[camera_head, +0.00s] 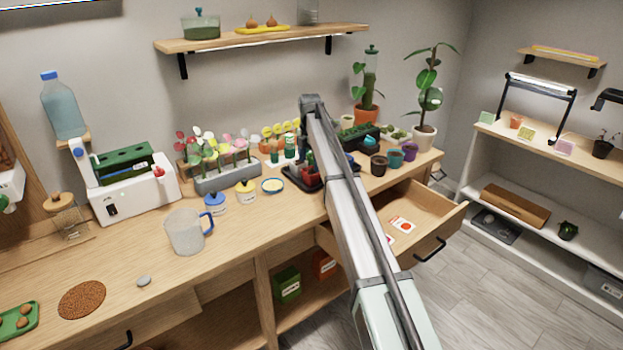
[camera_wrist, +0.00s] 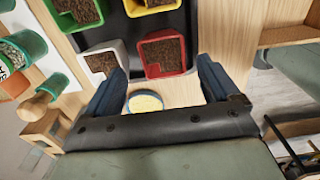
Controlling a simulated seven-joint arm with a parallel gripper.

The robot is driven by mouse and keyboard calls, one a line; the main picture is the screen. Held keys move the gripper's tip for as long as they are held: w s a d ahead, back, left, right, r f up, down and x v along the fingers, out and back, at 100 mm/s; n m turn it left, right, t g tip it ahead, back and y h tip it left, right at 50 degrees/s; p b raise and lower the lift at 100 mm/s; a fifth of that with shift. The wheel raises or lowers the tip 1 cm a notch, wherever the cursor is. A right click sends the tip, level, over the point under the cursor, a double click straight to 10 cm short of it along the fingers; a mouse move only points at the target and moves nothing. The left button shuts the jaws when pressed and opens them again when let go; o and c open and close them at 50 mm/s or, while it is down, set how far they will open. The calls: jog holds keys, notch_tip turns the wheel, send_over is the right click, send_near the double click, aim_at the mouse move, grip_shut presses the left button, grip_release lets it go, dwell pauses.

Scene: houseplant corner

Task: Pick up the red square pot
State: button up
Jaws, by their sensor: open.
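The red square pot (camera_wrist: 163,52) is full of dark soil and stands in a black tray (camera_wrist: 118,33) in the wrist view. In the head view the red pot (camera_head: 311,175) shows in the black tray (camera_head: 296,184), partly hidden by my arm. My gripper (camera_wrist: 160,72) is open and empty, its two fingers spread to the left and right of the pot's near side in the wrist view. The fingers do not appear to touch the pot. In the head view my gripper cannot be made out clearly.
A white pot (camera_wrist: 101,62) stands close left of the red one, with a yellow pot (camera_wrist: 150,6) and a green pot (camera_wrist: 76,12) beyond. A blue-rimmed yellow dish (camera_wrist: 145,103) lies between the fingers, nearer the palm. An open drawer (camera_head: 425,212) juts out at the right.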

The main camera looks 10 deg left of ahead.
aim_at(311, 172)
jog(key=f, duration=0.4)
jog(key=shift+s+d+f, duration=0.1)
jog(key=shift+d+f, duration=0.1)
jog(key=shift+d, duration=0.05)
jog(key=c, duration=1.1)
jog(key=shift+r, duration=0.1)
